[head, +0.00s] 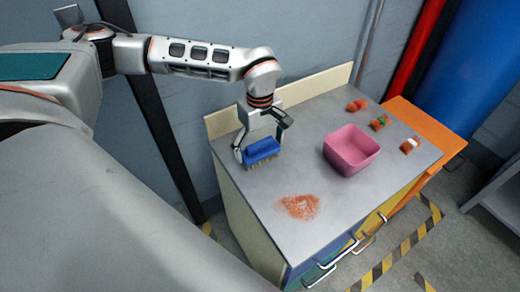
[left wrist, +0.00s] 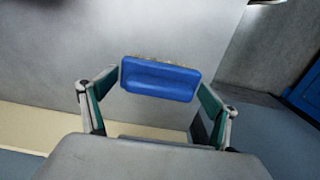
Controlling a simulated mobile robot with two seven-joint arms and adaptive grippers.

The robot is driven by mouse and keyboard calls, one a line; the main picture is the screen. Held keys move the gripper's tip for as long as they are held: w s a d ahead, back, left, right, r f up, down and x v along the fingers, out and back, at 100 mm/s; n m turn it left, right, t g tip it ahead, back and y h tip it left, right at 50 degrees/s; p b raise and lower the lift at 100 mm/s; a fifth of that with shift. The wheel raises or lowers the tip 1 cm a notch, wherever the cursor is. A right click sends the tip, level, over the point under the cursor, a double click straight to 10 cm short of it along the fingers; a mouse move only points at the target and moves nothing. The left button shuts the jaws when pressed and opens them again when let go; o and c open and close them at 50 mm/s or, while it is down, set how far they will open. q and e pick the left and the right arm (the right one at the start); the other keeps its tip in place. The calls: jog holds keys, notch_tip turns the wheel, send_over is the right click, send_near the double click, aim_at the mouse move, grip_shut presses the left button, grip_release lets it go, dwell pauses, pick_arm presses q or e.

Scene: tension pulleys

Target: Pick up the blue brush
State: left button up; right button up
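The blue brush (head: 262,149) has a blue back and pale bristles pointing down. It is at the back left of the grey cabinet top (head: 240,180); I cannot tell whether the bristles touch the surface. My left gripper (head: 260,146) comes from above with one finger at each end of the brush. In the left wrist view the blue brush (left wrist: 160,80) lies between the fingertips, which appear to touch its two ends, so the gripper looks shut on it. My right gripper is not in view.
A pink bin (head: 351,150) stands right of the brush. An orange-brown stain (head: 299,206) is near the front. Small food-like items (head: 380,123) lie at the right, by an orange side surface (head: 425,125). A low backboard (head: 315,82) edges the rear. Drawer handles (head: 338,254) stick out in front.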

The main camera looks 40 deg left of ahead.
pick_arm(q)
jog(key=c, duration=0.5)
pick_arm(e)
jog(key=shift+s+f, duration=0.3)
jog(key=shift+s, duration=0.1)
pick_arm(q)
jog(key=shift+r+p, duration=1.6)
jog(key=shift+r, duration=8.45)
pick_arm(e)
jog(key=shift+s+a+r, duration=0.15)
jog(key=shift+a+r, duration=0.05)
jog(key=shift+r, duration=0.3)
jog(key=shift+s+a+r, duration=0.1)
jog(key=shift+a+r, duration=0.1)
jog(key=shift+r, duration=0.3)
